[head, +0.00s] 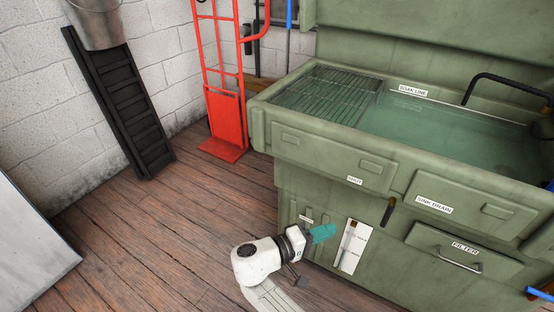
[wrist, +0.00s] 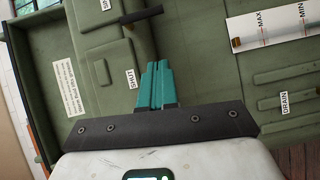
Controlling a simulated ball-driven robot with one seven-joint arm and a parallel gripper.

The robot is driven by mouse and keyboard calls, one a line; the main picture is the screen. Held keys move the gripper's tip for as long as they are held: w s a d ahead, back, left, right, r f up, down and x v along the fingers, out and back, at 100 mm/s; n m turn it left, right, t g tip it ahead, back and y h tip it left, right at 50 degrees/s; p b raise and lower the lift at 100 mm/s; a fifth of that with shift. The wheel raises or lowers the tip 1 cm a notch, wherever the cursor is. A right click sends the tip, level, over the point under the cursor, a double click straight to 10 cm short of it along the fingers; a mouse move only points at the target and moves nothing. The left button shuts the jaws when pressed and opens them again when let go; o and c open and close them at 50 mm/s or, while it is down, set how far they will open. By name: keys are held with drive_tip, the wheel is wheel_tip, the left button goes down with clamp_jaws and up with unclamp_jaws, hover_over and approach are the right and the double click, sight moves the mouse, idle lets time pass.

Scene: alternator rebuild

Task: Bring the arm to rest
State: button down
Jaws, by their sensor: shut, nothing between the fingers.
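My gripper (head: 323,233) is at the lower middle of the head view, at the end of my white arm, over the wooden floor and in front of the green wash cabinet. In the wrist view my gripper (wrist: 157,72) shows two teal fingers side by side, shut, with nothing between them. They point at the green cabinet front (wrist: 205,40). I cannot tell the exact gap between fingertips and cabinet.
The green parts washer (head: 330,150) with a liquid-filled basin and wire rack fills the right. A dark handle (head: 388,212) and a level gauge (head: 350,247) are on its front. A red hand truck (head: 226,110) stands behind. Wooden floor (head: 140,235) at left is clear.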

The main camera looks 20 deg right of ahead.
drive_tip(key=s+d+f+m+g+y, duration=0.1)
drive_tip(key=s+f+y, duration=0.5)
drive_tip(key=s, duration=0.6)
drive_tip(key=s+f+y, duration=0.5)
drive_tip(key=s+y, duration=0.2)
drive_tip(key=s, duration=0.4)
drive_tip(key=s+a+r+n+t+y, duration=0.1)
drive_tip(key=s+a+r+y, duration=0.25)
drive_tip(key=s+r, duration=0.2)
wheel_tip(320, 180, up, 15)
drive_tip(key=p, duration=1.6)
drive_tip(key=shift+d+y, duration=0.35)
